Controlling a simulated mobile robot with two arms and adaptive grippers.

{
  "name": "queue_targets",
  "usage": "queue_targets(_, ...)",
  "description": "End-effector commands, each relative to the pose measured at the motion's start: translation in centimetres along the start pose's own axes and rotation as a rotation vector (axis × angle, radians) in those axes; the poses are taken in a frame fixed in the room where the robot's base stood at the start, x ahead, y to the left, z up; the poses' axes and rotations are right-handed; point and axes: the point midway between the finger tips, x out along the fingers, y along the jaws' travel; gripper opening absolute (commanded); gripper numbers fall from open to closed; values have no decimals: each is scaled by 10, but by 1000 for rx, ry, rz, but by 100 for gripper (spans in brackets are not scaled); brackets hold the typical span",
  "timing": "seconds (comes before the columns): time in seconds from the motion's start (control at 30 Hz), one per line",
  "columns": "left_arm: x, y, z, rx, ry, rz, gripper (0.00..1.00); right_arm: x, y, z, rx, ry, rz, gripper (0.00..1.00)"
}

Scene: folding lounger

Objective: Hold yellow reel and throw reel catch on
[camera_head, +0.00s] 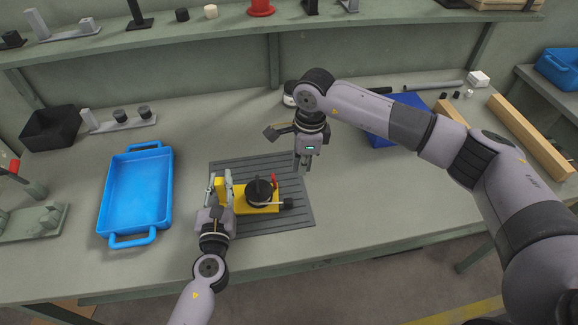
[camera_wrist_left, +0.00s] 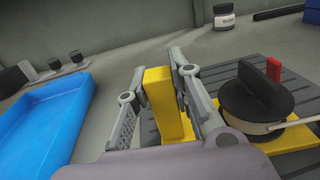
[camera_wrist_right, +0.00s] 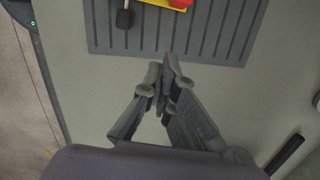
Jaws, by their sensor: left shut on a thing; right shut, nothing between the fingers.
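The yellow reel (camera_head: 247,196) sits on the grey ribbed mat (camera_head: 290,213), with a black round drum (camera_head: 259,192) on its yellow base. A small red catch (camera_head: 267,177) stands behind the drum; it also shows in the left wrist view (camera_wrist_left: 273,69). A black-ended crank (camera_head: 287,203) points right. My left gripper (camera_head: 222,187) is shut on the reel's upright yellow block (camera_wrist_left: 163,103) at its left end. My right gripper (camera_head: 302,164) is shut and empty, above the mat's right back edge, to the right of the reel and apart from it.
A blue tray (camera_head: 137,193) lies left of the mat. A black bin (camera_head: 50,127) stands at the back left. A blue box (camera_head: 378,138) lies behind my right arm, and wooden beams (camera_head: 530,137) lie at the right. The bench right of the mat is clear.

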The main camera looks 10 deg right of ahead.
Motion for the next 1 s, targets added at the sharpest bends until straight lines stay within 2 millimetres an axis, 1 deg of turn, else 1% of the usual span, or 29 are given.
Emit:
queue_targets(0.03,-2,0,-8,1,15,-2,0,-10,-1,2,-4,-4,-5,0)
queue_targets(0.2,-3,-1,-8,1,15,-3,0,-45,-1,25,-4,-2,-5,0)
queue_targets(0.3,-2,-1,-8,1,15,-3,0,-61,0,35,-3,-2,-4,0)
queue_targets(0.4,-2,0,-8,1,15,-2,0,-73,-1,42,-1,-1,-3,0)
queue_targets(0.6,-2,0,-8,1,15,-2,0,-85,0,49,0,0,-1,0)
queue_targets(0.97,-2,0,-8,1,15,-2,0,-86,0,50,0,0,0,0)
queue_targets(1.0,-2,0,-7,0,13,-2,21,-86,0,50,0,0,0,0)
